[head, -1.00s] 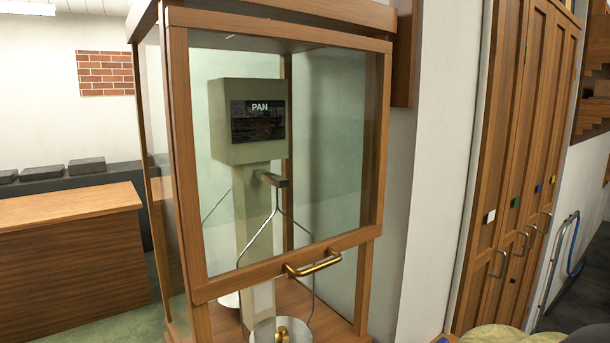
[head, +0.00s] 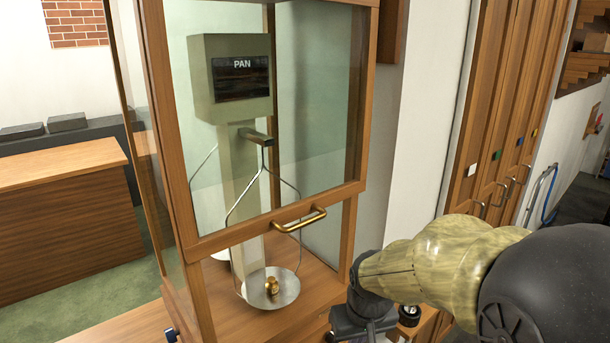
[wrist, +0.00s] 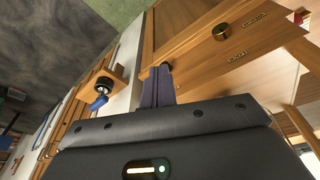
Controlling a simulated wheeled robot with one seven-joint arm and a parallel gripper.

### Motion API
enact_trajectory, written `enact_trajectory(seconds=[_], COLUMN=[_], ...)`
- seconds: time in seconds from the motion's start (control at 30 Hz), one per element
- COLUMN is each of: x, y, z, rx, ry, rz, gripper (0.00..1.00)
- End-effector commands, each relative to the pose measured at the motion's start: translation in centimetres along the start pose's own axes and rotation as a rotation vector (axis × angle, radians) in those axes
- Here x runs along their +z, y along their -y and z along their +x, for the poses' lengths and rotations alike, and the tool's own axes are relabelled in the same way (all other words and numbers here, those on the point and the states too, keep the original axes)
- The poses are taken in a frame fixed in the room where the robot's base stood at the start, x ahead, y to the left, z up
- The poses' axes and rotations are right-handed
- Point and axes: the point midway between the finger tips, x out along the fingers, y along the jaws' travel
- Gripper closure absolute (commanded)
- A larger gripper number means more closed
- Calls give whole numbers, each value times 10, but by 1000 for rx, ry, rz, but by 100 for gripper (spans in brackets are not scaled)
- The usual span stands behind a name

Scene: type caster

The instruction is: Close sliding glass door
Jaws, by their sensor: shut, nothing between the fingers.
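The sliding glass door (head: 275,140) is a wood-framed pane on the front of a tall wooden balance case. It stands raised, with an open gap below its bottom rail. A brass bar handle (head: 300,218) is fixed on that rail. The handle does not show clearly there.
A wooden counter (head: 60,215) stands at left behind the case. Tall wooden cabinet doors (head: 510,110) stand at right. The wrist view shows a brass knob (wrist: 222,31) on a labelled wooden surface, and a black knob (wrist: 103,84) on a wooden block.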

Motion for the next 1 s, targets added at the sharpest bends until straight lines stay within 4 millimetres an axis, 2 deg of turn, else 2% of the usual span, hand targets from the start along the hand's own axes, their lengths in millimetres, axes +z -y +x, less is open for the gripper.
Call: enact_trajectory(seconds=[0.03,0.17,0.3,0.4,0.6,0.7,0.77,1.0], x=[-23,-65,-105,-127,-159,-166,-168,-168], y=[4,15,28,36,52,58,60,61], z=[-31,-85,-147,-190,-272,-300,-309,-311], rx=[-6,-23,-43,-59,-89,-101,-105,-108], ry=[-5,2,6,10,13,15,17,19], rz=[-32,-117,-210,-274,-389,-432,-449,-457], gripper=[100,100,100,100,100,100,100,100])
